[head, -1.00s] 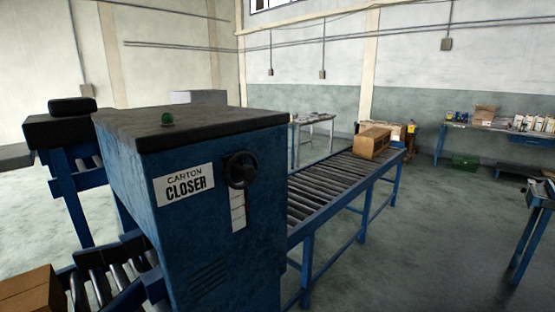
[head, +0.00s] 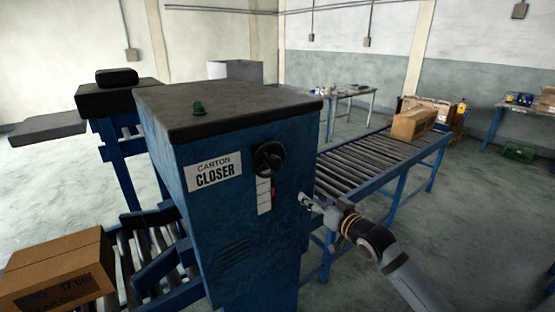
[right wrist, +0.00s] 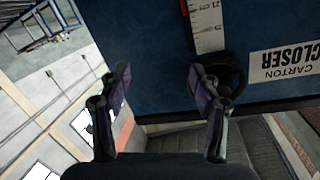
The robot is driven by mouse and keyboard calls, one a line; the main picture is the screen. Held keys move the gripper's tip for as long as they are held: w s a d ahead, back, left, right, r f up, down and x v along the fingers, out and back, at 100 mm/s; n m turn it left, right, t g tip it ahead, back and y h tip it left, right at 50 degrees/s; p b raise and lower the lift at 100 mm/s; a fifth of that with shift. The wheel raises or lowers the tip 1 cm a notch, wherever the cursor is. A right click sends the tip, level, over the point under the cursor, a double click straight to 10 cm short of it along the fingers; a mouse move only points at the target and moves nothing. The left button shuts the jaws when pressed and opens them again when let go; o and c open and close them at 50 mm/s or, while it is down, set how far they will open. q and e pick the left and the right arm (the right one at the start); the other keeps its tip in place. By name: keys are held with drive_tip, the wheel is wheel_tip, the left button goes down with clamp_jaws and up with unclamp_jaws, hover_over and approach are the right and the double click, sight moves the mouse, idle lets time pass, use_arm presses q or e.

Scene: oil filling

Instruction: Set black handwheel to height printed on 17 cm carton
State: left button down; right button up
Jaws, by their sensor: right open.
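The black handwheel (head: 268,158) is on the front of the blue carton closer (head: 222,220), right of its name label. A white height scale (head: 264,196) with a red mark runs below the wheel. My right gripper (head: 308,202) is right of and below the handwheel, apart from it. In the right wrist view the open, empty right gripper (right wrist: 158,85) has one finger partly covering the handwheel (right wrist: 236,75); the scale (right wrist: 208,30) appears upside down. The brown carton (head: 60,270) at lower left has printing that includes "17 C". My left gripper is not in view.
A roller conveyor (head: 365,165) runs behind the closer to the right, bearing a brown box (head: 412,124). Another roller section (head: 140,255) lies at the closer's left. A table (head: 350,93) stands at the back. Floor at right is open.

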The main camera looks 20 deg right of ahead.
sight(278, 164)
drive_tip(key=s+a+r+n+y, duration=0.25)
drive_tip(key=a+r, duration=0.35)
drive_tip(key=r, duration=0.4)
drive_tip(key=shift+m+t, duration=0.4)
drive_tip(key=shift+m, duration=0.05)
drive_tip(key=p+x, duration=0.3)
drive_tip(key=x, duration=0.6)
drive_tip(key=shift+w+a, duration=0.25)
drive_tip(key=shift+w, duration=0.05)
drive_tip(key=shift+f, duration=0.1)
drive_tip(key=shift+c, duration=0.4)
